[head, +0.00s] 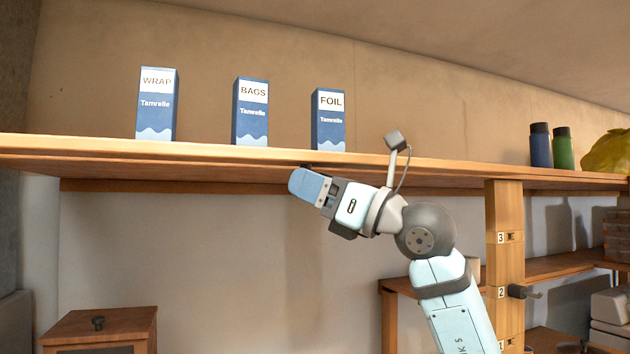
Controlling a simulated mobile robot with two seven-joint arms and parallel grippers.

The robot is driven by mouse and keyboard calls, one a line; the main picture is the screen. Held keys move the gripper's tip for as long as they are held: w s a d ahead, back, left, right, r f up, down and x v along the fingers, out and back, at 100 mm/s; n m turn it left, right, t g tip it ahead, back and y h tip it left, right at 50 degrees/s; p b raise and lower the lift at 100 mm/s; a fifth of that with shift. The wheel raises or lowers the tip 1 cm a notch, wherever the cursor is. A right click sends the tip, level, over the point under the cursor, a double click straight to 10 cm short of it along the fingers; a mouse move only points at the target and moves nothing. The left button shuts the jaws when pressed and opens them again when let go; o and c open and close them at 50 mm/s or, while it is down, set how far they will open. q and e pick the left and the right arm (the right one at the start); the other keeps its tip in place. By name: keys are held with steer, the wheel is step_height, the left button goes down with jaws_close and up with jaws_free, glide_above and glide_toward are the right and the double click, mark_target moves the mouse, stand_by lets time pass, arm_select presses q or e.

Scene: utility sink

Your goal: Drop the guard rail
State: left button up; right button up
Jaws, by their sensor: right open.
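I cannot pick out a guard rail with certainty. A wooden shelf (420,163) runs across the view, and a wooden post (505,262) under it has slots marked 3, 2 and 1 from top to bottom. A dark peg or handle (522,292) sticks out of the post at mark 2. My right gripper (302,181) is open, just below the shelf's front edge and under the FOIL box, pointing left. It appears empty; whether it touches the shelf is unclear. My left gripper is out of view.
On the shelf stand a WRAP box (157,105), a BAGS box (250,112), a FOIL box (328,120), two bottles (552,147) and a yellow bag (607,154). A wooden cabinet (100,328) is at lower left. The wall below the shelf's left half is clear.

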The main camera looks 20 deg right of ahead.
jaws_close()
steer(key=shift+s+d+r+m+h+p, duration=0.1)
steer(key=shift+s+r+m+h+p, duration=0.2)
steer(key=shift+r+m+h, duration=0.3)
steer(key=shift+s+d+r+m+h+p, duration=0.1)
steer(key=shift+s+r+m+h+p, duration=0.1)
steer(key=shift+r+m+h+p, duration=0.3)
steer(key=shift+r, duration=0.15)
steer(key=shift+c, duration=0.6)
jaws_free()
steer(key=shift+a, duration=0.1)
steer(key=shift+o, duration=0.6)
steer(key=shift+s+a, duration=0.1)
